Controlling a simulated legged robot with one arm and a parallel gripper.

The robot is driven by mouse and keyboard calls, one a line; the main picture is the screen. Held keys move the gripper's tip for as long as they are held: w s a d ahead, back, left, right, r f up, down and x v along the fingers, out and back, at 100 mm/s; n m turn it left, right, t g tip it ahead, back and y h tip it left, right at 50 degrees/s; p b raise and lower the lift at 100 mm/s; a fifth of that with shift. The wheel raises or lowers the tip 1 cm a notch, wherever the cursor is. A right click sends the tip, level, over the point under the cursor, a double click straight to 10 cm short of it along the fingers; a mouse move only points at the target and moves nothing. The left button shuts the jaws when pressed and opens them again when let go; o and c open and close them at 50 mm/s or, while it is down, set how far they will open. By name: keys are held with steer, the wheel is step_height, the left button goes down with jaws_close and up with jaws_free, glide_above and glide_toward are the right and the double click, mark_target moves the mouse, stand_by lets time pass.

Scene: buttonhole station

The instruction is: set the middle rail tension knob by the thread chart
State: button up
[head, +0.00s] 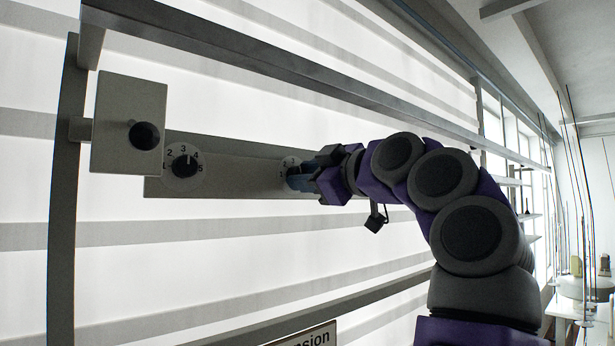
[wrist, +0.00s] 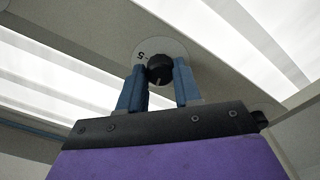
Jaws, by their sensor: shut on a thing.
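My gripper (wrist: 160,80) is shut on a black round knob (wrist: 160,66), with one blue finger on each side of it. The knob sits on a white dial on a grey rail; a 5 shows on the dial in the wrist view, and its pointer cannot be read. In the head view my gripper (head: 305,178) is at the dial on the right part of the rail (head: 235,170) and covers most of it. No thread chart can be made out.
A grey box (head: 128,105) with a black round knob (head: 144,136) is fixed at the left end, beside a dark upright post (head: 66,200). A sign reading "nsion" (head: 308,337) is cut off at the bottom. A dark bar (head: 270,65) runs above the rail.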

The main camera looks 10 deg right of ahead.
steer(key=shift+n, duration=0.7)
steer(key=shift+w+f+n+p, duration=0.1)
steer(key=shift+n+p, duration=0.5)
steer(key=shift+n, duration=1.9)
steer(key=o, duration=1)
steer(key=shift+o, duration=0.2)
